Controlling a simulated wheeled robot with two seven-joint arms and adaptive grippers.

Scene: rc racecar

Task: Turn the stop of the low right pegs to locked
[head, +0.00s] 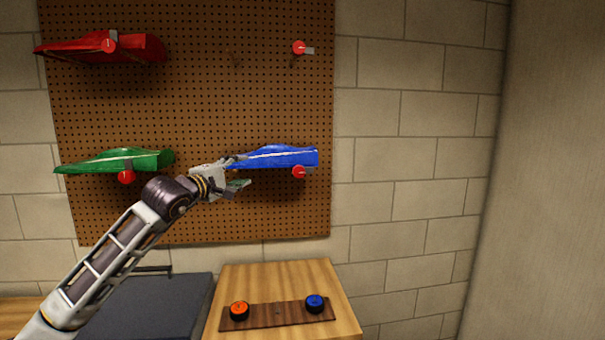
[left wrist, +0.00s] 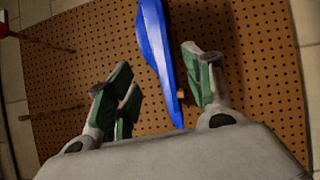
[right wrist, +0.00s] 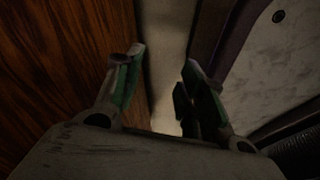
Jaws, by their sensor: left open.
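The blue car body (head: 280,157) rests on the low right pegs of the pegboard. The red stop (head: 299,172) of these pegs sits just under its right end; whether it is turned to locked is too small to tell. My left gripper (head: 242,172) is open at the left end of the blue body. In the left wrist view the blue body (left wrist: 161,55) shows between the spread left fingers (left wrist: 160,78), without visible grip; the low right stop is not visible there. My right gripper (right wrist: 162,68) is open and empty in its wrist view, and out of the head view.
The pegboard (head: 200,110) also holds a red body (head: 75,47) and a green body (head: 125,160), each with a red stop. The upper right pegs are empty, with a red stop (head: 299,47). Below stands a wooden table (head: 275,275) with orange and blue round knobs on a board.

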